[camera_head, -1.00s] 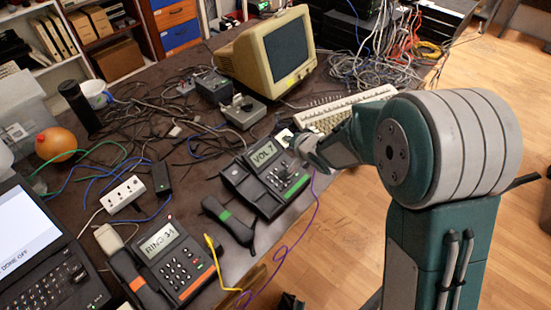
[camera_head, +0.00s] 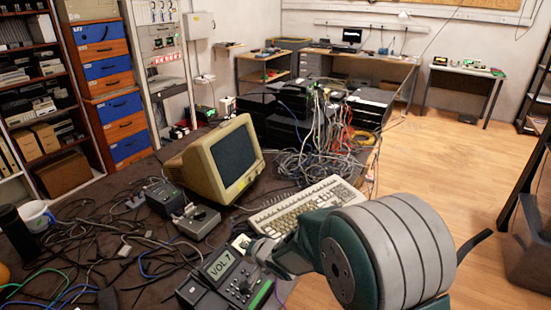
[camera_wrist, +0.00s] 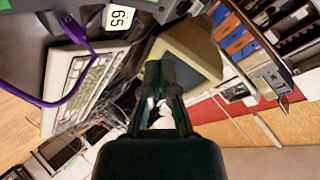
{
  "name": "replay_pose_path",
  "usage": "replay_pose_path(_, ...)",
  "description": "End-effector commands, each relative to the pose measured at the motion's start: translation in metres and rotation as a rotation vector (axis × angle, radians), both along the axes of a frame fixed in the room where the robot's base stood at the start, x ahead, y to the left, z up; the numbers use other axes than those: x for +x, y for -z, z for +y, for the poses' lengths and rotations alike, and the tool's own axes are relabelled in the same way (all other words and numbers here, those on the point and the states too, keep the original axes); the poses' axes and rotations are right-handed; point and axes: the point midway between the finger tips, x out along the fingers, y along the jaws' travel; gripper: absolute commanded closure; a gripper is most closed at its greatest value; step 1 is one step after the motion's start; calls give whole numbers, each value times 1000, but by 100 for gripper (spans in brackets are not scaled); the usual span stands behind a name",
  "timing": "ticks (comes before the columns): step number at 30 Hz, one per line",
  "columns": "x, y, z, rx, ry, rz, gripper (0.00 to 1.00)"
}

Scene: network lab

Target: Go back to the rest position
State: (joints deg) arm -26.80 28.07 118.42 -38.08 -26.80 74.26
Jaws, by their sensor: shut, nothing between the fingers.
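My gripper (camera_head: 261,250) is low in the head view, by the right side of a dark desk phone (camera_head: 206,299) whose screen reads "VOL 7". The phone is cut off by the lower edge of the picture. In the wrist view my gripper (camera_wrist: 159,72) points toward the beige monitor (camera_wrist: 186,52), with its two dark fingers together and nothing between them. My arm is bent, its big round grey and teal joint at the lower right of the head view. Whether the fingers touch the phone cannot be told.
A beige keyboard (camera_head: 305,205) lies just behind my arm, left of which stands the monitor (camera_head: 214,160). Tangled cables cover the desk's left part. A purple cable (camera_wrist: 66,95) shows in the wrist view. The wooden floor (camera_head: 470,215) at right is open.

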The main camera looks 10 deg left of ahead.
Motion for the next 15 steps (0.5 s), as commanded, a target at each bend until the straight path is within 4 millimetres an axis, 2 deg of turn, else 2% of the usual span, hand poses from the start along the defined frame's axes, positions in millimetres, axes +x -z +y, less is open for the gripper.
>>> replay_pose_path(2,4,-15,-14,-29,26,-24,100)
replay_pose_path(8,5,-72,-90,-207,139,-91,100)
replay_pose_path(11,-5,-97,-130,-301,189,-100,100)
replay_pose_path(15,-30,-128,-181,-421,241,-85,100)
